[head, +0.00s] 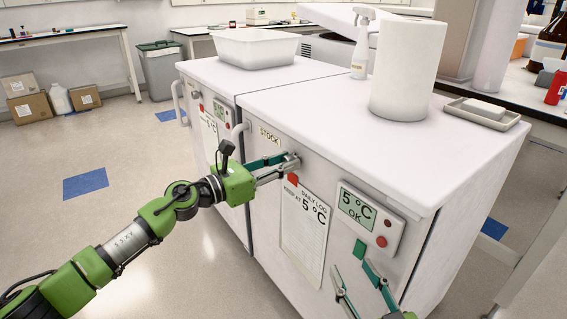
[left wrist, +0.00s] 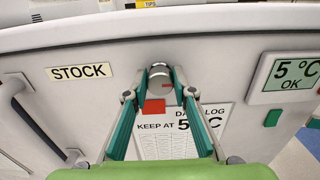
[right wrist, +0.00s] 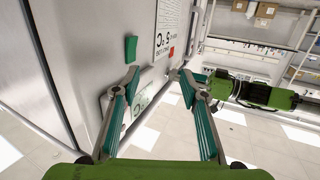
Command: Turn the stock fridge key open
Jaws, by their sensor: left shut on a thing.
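The stock fridge (head: 271,225) is white, with a STOCK label (head: 270,136) on its front; the label also shows in the left wrist view (left wrist: 82,72). My left gripper (head: 290,162) is shut on the round silver key (left wrist: 160,76) at the fridge's lock, right of the label. The fingertips hide part of the key, so its exact angle is hard to tell. The fridge door looks closed. My right gripper (head: 352,270) is open and empty in front of the fridge's lower right; it also shows in the right wrist view (right wrist: 158,76).
The door's handle (head: 238,136) is at its left edge. A daily log sheet (head: 304,232), a 5 °C display (head: 369,217) and a green magnet (head: 360,250) are on the front.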

